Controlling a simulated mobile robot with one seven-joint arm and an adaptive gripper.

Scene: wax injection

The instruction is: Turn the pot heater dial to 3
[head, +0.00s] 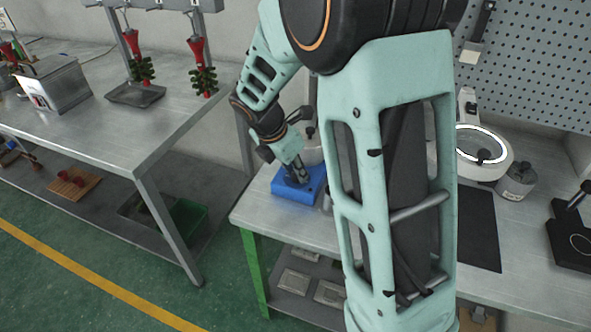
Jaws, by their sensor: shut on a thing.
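The pot heater (283,190) is a blue box near the left end of the right-hand metal bench. A pale pot (311,154) shows behind my gripper at the heater's back, partly covered by my arm. My gripper (302,180) points down at the front part of the blue heater and is shut on the dial. The dial itself is hidden by the fingers, so its number cannot be read.
The bench (258,213) has a ring-lit magnifier (480,146), a grey metal jar (517,181) and a dark mat (480,225) to the right. Another bench (130,122) stands left, with a gap between. My arm covers the middle.

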